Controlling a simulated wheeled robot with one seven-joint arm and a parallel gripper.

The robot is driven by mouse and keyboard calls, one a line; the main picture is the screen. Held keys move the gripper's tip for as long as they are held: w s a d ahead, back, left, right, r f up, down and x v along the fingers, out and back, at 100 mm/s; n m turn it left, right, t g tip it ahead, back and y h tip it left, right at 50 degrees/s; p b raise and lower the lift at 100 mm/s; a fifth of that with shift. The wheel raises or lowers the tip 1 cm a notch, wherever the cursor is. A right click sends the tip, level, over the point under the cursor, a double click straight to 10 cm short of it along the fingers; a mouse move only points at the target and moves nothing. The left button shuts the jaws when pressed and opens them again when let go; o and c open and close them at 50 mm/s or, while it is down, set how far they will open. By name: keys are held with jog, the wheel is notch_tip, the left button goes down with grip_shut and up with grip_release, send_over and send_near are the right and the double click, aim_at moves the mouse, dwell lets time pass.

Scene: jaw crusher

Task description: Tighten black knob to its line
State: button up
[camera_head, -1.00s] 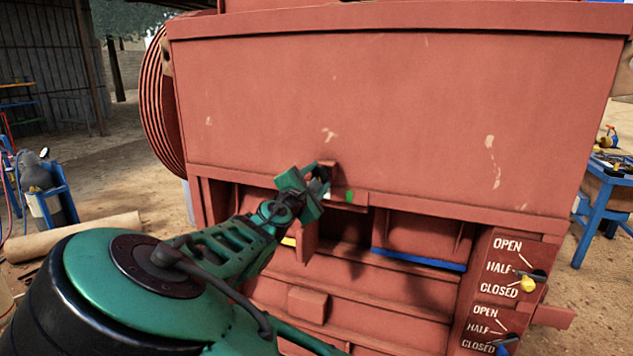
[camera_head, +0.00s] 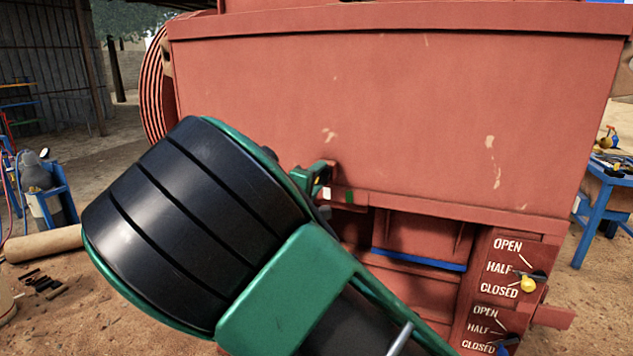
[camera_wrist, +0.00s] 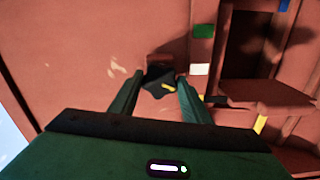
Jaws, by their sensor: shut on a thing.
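The black knob (camera_wrist: 157,83) with a short yellow mark (camera_wrist: 168,88) on it sits against the red machine, in the middle of the wrist view. My gripper (camera_wrist: 160,82) is shut on it, one green finger on each side. The yellow mark slants down to the right. A white patch (camera_wrist: 200,69) and a green patch (camera_wrist: 204,31) lie on the red ledge right of the knob. In the head view my gripper (camera_head: 316,178) shows only in part at the ledge, and I cannot make out the knob. I cannot tell which mark is the knob's line.
The red crusher body (camera_head: 400,110) fills the head view. A panel (camera_head: 500,290) lettered OPEN, HALF and CLOSED is at lower right, with a yellow-tipped lever (camera_head: 528,284). A blue-edged recess (camera_head: 420,260) lies below the ledge. A blue table (camera_head: 605,195) stands at right.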

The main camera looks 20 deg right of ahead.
jog(key=shift+s+d+f+m, duration=0.15)
jog(key=shift+d+f+m, duration=0.05)
jog(key=shift+f+m, duration=0.1)
jog(key=o, duration=1)
jog(key=shift+o, duration=0.2)
jog(key=shift+a+r, duration=0.1)
jog(key=v, duration=1)
jog(key=shift+s+a, duration=0.15)
jog(key=shift+a, duration=0.05)
